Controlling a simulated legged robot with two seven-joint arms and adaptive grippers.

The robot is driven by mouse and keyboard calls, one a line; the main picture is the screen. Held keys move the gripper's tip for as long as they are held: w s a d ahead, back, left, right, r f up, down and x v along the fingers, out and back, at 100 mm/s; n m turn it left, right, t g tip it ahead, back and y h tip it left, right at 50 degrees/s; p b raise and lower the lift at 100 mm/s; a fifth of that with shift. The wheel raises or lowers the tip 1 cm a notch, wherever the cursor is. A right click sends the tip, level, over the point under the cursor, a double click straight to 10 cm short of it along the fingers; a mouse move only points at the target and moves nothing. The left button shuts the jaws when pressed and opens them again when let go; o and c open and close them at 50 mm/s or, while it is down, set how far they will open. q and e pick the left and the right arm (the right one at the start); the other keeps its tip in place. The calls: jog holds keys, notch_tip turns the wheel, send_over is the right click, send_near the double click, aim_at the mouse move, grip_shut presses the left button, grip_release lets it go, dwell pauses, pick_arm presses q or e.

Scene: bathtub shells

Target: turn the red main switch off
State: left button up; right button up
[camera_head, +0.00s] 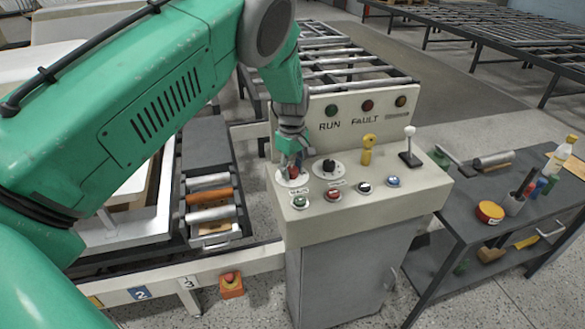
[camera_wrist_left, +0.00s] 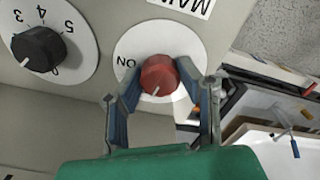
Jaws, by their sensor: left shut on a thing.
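The red main switch (camera_wrist_left: 159,76) is a round red knob on a white round plate at the left end of the console's sloped top. In the head view the red switch (camera_head: 294,172) is partly covered by my left gripper (camera_head: 292,160). My left gripper also shows in the left wrist view (camera_wrist_left: 160,95), with one finger on each side of the knob, shut on it. My right gripper is not in view.
A black numbered dial (camera_head: 329,166) sits right beside the switch. A yellow key-like handle (camera_head: 367,150), a white-knobbed lever (camera_head: 409,148) and a row of push buttons share the console (camera_head: 360,230). A grey bench (camera_head: 460,205) with tools stands at right, rollers (camera_head: 209,198) at left.

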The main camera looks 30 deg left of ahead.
aim_at(293, 168)
pick_arm(q)
jog(key=shift+w+r+n, duration=0.1)
jog(key=shift+w+n, duration=0.05)
jog(key=shift+n, duration=0.95)
jog(key=o, duration=1)
jog(key=shift+o, duration=0.7)
jog(key=shift+d, duration=0.1)
jog(key=shift+r, duration=0.15)
notch_tip(293, 168, up, 11)
jog(key=shift+r, duration=0.2)
